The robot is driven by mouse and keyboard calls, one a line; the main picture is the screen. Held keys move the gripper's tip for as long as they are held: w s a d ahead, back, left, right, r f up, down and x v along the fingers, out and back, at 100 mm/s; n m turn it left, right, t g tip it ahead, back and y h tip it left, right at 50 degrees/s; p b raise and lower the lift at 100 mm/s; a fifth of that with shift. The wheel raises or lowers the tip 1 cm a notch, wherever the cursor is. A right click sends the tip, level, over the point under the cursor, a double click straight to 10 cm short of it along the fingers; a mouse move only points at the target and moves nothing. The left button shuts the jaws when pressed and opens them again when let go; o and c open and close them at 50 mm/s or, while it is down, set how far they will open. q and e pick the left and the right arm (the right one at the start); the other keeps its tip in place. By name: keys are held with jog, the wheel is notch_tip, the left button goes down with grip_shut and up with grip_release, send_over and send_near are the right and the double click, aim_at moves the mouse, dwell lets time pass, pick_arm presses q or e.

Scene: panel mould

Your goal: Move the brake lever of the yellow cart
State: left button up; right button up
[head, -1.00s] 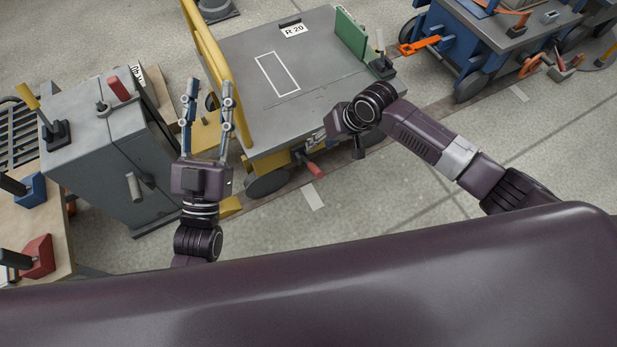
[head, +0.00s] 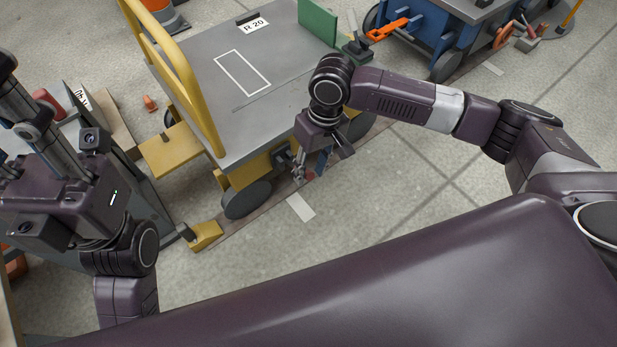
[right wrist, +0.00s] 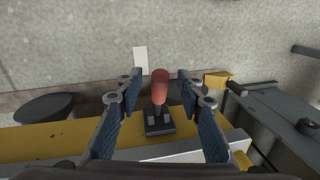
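The yellow cart (head: 240,72) has a grey deck marked R 20 and a yellow rail. In the right wrist view its brake lever (right wrist: 160,88) has a red grip and stands on a dark base on the yellow side beam. My right gripper (head: 311,162) is at the cart's near side and mostly hides the lever in the head view. Its two fingers are spread either side of the red grip, with a visible gap on both sides. My left gripper (head: 42,125) is at the left edge, away from the cart; its fingertips do not show clearly.
A grey cabinet (head: 140,180) stands at the left, partly behind my left arm. A blue cart (head: 420,45) with an orange lever (head: 388,29) is at the upper right. A yellow block (head: 206,236) lies on the floor near the cart.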

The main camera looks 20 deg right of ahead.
jog(key=shift+a+f+b, duration=0.15)
jog(key=shift+f+b, duration=0.15)
jog(key=shift+f, duration=0.7)
grip_shut()
